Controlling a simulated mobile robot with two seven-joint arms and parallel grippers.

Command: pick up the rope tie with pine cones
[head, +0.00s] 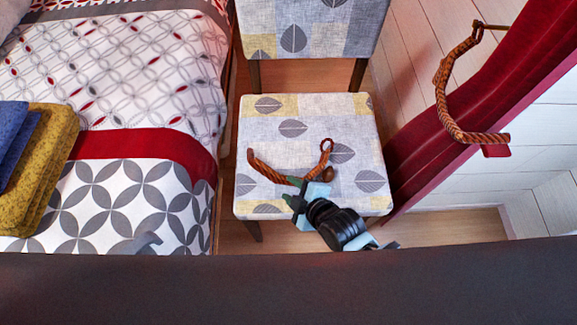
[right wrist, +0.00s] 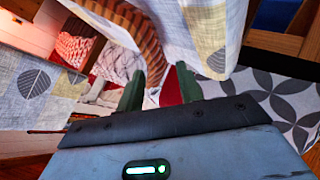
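The braided orange-brown rope tie (head: 268,171) lies in a U shape on the chair seat, with a reddish loop at its right end. My right gripper (head: 308,189) is at the bottom of the U, low over the seat. In the right wrist view the rope tie (right wrist: 144,42) runs down from the top towards the gap between the green fingertips (right wrist: 159,82). The fingers stand apart, and I see no clear grip on the rope. Of my left arm only a small pale piece may show over the bed; its fingers are not seen.
The patterned chair (head: 285,112) stands between the bed (head: 120,75) and the red curtain (head: 440,140). A second braided rope (head: 441,95) hangs at the curtain. Folded yellow cloth (head: 45,165) lies on the bed. A dark edge (head: 280,290) crosses the bottom.

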